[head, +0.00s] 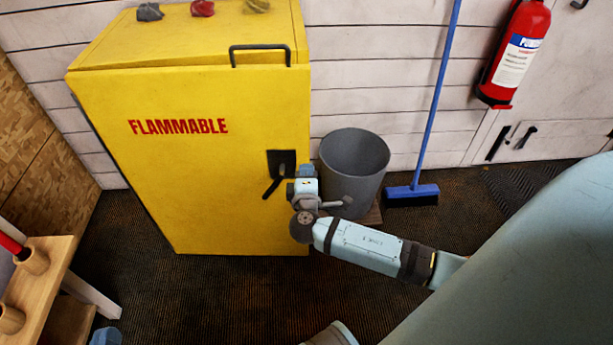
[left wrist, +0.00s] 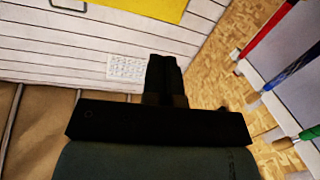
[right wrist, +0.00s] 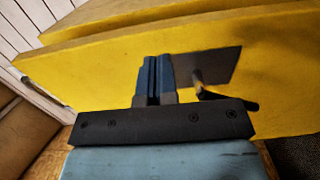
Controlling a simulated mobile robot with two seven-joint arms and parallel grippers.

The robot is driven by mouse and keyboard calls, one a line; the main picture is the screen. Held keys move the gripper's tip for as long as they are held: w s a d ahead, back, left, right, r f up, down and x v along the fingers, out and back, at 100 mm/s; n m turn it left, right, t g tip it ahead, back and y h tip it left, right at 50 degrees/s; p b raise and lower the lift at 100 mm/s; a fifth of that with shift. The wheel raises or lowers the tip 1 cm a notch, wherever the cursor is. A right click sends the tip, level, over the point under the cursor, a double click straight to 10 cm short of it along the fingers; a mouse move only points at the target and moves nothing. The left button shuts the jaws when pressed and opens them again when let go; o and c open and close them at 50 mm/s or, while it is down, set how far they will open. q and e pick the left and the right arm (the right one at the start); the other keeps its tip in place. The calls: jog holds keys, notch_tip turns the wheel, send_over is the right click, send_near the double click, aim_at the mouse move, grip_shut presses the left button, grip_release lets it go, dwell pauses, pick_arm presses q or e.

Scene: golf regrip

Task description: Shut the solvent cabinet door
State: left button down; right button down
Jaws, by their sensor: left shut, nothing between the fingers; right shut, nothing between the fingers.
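The yellow solvent cabinet (head: 195,37) stands against the wall. Its door, lettered FLAMMABLE (head: 150,170), faces me and looks almost or fully flush; I cannot tell if a thin gap remains. A black latch plate with a lever (head: 277,163) sits near the door's right edge. My right gripper (head: 306,174) is shut and empty beside the latch. In the right wrist view its fingers (right wrist: 153,78) stand before the yellow door (right wrist: 95,85), left of the lever; contact is unclear. My left gripper (left wrist: 163,78) is shut and empty in its wrist view, away from the door.
A grey bin (head: 352,170) stands just right of the cabinet, close to my right gripper. A blue broom (head: 412,193) leans on the wall. A red extinguisher (head: 515,55) hangs at upper right. A wooden rack (head: 45,270) stands at lower left. Floor before the cabinet is clear.

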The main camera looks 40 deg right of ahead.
aim_at(307, 153)
jog(key=x, duration=0.4)
jog(key=shift+b, duration=0.35)
pick_arm(q)
jog(key=shift+d+r+t+h, duration=0.2)
jog(key=shift+r, duration=0.35)
jog(key=shift+d+r+t+h, duration=0.15)
jog(key=shift+r+t+h, duration=0.05)
jog(key=shift+r, duration=0.3)
pick_arm(e)
jog(key=shift+w+d, duration=0.15)
jog(key=shift+w, duration=0.1)
